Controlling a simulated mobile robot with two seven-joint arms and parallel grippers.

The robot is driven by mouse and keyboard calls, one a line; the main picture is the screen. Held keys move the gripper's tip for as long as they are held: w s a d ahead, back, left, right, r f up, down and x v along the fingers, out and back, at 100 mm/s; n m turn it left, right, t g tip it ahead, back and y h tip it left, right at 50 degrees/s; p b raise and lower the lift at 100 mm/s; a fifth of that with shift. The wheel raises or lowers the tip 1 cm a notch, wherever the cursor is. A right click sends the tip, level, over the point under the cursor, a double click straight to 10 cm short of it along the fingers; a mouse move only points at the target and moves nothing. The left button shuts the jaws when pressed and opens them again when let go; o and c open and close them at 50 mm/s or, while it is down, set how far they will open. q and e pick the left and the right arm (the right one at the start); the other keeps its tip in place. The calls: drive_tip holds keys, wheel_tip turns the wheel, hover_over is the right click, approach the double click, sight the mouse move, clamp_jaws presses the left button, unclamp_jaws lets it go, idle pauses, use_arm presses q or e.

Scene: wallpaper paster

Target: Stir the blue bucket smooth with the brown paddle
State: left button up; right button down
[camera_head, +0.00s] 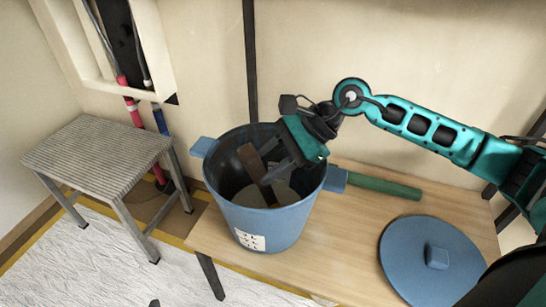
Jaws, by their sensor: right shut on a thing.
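The blue bucket (262,220) stands upright on a wooden table, its top open. A pale mass (256,196) shows at the bottom inside it; its smoothness cannot be told. My right gripper (272,178) reaches over the rim and is shut on the brown paddle (251,160). The paddle is tilted inside the bucket mouth, and its lower end is hidden by the gripper and the bucket. My left gripper is not in view.
The blue lid (410,264) lies flat on the table (340,245) right of the bucket. A green rod (385,187) lies behind it. A grey step stool (95,150) stands at left on the floor, near red and blue pipes (136,112). The wall is close behind.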

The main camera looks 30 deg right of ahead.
sight(245, 152)
idle(0.3)
